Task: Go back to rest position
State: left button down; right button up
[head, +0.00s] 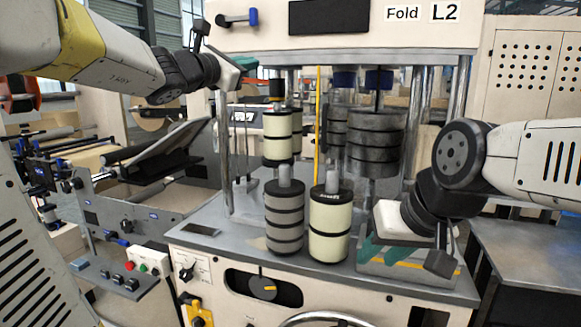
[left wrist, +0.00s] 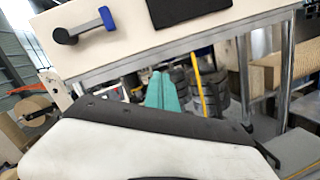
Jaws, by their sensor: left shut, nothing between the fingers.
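My left gripper (head: 246,63) is up at the left front post of the press, its green fingers near the upper beam. In the left wrist view the green fingers (left wrist: 166,93) are together with nothing between them. My right gripper (head: 372,248) is low at the right side of the press bed, its green fingers pointing down and left beside the cream roller. Its finger gap is not clear, and the left wrist view does not show it.
A dark banded roller (head: 285,218) and a cream roller (head: 330,225) stand upright on the press bed (head: 232,240). Dark stacked cylinders (head: 376,140) hang behind the right arm. A yellow rod (head: 318,120) stands mid-press. A blue-handled lever (head: 252,17) is on the upper beam.

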pick_arm(q)
jog(key=s+d+f+m+g, duration=0.3)
jog(key=s+f+m+g, duration=0.1)
jog(key=s+f+m, duration=0.45)
jog(key=s+d+f+m+g, duration=0.35)
jog(key=s+f+m, duration=0.35)
jog(key=s+f, duration=0.25)
jog(key=s+a+f+m+g+y, duration=0.3)
jog(key=s+a+f+m+y, duration=0.4)
jog(key=f, duration=0.6)
jog(key=s+a+m, duration=0.2)
jog(key=s, duration=0.1)
jog(key=shift+a+f, duration=0.2)
jog(key=shift+f, duration=0.1)
jog(key=shift+g, duration=0.25)
